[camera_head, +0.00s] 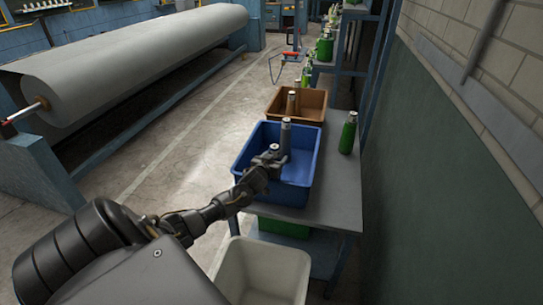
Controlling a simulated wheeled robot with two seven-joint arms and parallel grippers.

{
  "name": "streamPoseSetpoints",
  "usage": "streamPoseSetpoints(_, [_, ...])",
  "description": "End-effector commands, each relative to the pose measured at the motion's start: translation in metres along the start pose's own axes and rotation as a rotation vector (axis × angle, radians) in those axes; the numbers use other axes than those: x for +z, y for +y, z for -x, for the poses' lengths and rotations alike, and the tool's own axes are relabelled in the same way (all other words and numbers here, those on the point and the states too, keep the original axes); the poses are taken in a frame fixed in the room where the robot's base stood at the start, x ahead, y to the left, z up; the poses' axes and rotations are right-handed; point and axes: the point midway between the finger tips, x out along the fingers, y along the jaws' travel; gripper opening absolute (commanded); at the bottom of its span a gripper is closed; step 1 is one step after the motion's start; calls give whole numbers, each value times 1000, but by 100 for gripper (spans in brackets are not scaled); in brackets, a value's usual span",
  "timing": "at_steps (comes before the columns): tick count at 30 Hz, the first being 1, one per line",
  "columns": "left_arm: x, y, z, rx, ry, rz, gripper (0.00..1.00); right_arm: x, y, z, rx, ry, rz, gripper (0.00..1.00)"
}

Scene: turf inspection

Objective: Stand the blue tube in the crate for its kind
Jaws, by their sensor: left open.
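The blue crate (313,168) stands on the grey table, nearest to me. A grey-blue tube (285,138) stands upright in it; its lower end is partly hidden by my gripper and the crate. It looks like the blue tube, though the colour is dull. My left gripper (272,156) is open, low over the left part of the blue crate, just to the left of and in front of the tube. I cannot tell whether a finger touches the tube. My right gripper is not in view.
A brown crate (312,97) with a brownish tube (291,103) stands behind the blue one. A green tube (348,132) stands on the table (338,190) at right. A white bin (262,272) and a green crate (284,228) are lower. A wall is at right.

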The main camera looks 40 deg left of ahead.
Motion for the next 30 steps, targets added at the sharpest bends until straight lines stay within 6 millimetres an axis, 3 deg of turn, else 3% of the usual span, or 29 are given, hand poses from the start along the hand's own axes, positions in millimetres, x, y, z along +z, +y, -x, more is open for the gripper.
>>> streamPoseSetpoints(5, [1,0,20,1,-1,-1,63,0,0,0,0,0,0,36])
streamPoseSetpoints(18, [0,0,104,2,0,0,63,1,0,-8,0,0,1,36])
streamPoseSetpoints(24, [-1,0,119,0,1,0,63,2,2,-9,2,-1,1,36])
streamPoseSetpoints(30, [-2,0,120,0,0,0,63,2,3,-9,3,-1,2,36])
